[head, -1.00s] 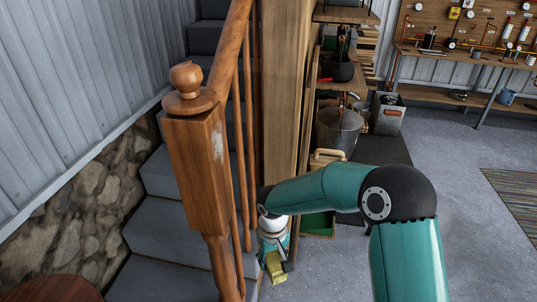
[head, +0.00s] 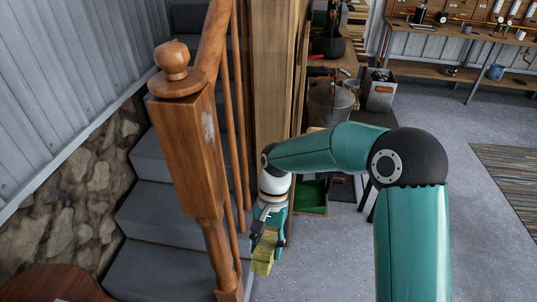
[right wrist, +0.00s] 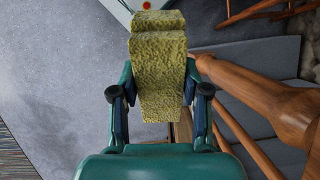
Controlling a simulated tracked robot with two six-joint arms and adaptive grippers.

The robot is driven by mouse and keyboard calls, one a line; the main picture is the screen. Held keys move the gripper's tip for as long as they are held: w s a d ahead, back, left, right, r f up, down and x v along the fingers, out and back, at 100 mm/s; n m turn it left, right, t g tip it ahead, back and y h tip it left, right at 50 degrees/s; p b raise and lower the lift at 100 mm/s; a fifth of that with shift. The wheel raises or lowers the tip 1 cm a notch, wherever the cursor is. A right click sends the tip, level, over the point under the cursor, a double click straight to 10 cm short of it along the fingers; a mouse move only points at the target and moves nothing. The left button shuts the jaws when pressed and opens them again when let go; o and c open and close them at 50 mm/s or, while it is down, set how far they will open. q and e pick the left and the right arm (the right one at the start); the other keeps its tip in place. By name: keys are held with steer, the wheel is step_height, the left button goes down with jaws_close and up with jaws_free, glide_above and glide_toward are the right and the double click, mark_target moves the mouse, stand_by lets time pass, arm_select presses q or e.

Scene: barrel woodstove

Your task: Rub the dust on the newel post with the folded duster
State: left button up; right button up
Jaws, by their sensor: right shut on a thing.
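The wooden newel post (head: 187,150) stands at the foot of the stairs, with a round knob on top. A pale patch of dust (head: 208,130) shows on its right-hand face. My right gripper (head: 262,228) is shut on the folded yellow duster (head: 264,258), low and to the right of the post, apart from the dust. In the right wrist view the duster (right wrist: 158,60) sits between the fingers of the gripper (right wrist: 160,98) and sticks out beyond them. Brown turned wood, probably the post, shows at the right there (right wrist: 290,112). My left gripper is out of view.
Thin balusters (head: 240,120) and the handrail (head: 213,45) rise behind the post. Grey steps (head: 160,235) lie to its left. A shelf unit with a metal bucket (head: 330,105) and a green tray (head: 312,197) stand behind my right arm. The floor at the right is open.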

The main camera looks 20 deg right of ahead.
mark_target(253, 255)
steer(key=r+m+y, duration=0.1)
steer(key=r+m, duration=0.1)
steer(key=a+r+m+y, duration=0.1)
steer(key=y, duration=0.1)
steer(key=s+r+m+y, duration=0.1)
steer(key=r+m+y, duration=0.1)
steer(key=shift+a+r+m, duration=0.3)
steer(key=r+m+t+y, duration=0.1)
steer(key=r, duration=0.1)
steer(key=r+m+t+y, duration=0.1)
steer(key=r+y, duration=0.1)
steer(key=r+m+t+y, duration=0.1)
steer(key=r+m, duration=0.1)
steer(key=shift+w+a+y, duration=0.3)
steer(key=shift+a, duration=0.1)
steer(key=w+d+r+m+t+y, duration=0.1)
steer(key=w+d+r+m+t, duration=0.1)
steer(key=r+m+t, duration=0.4)
steer(key=w+d+r+m+t+y, duration=0.1)
steer(key=w+d+r+t, duration=0.1)
steer(key=r+t, duration=0.45)
steer(key=shift+g, duration=0.95)
steer(key=shift+r+x, duration=0.2)
steer(key=shift+x, duration=0.7)
steer(key=shift+r+x, duration=0.2)
steer(key=shift+x, duration=0.75)
steer(key=shift+r+x, duration=0.2)
steer(key=shift+x, duration=0.7)
steer(key=shift+x, duration=0.95)
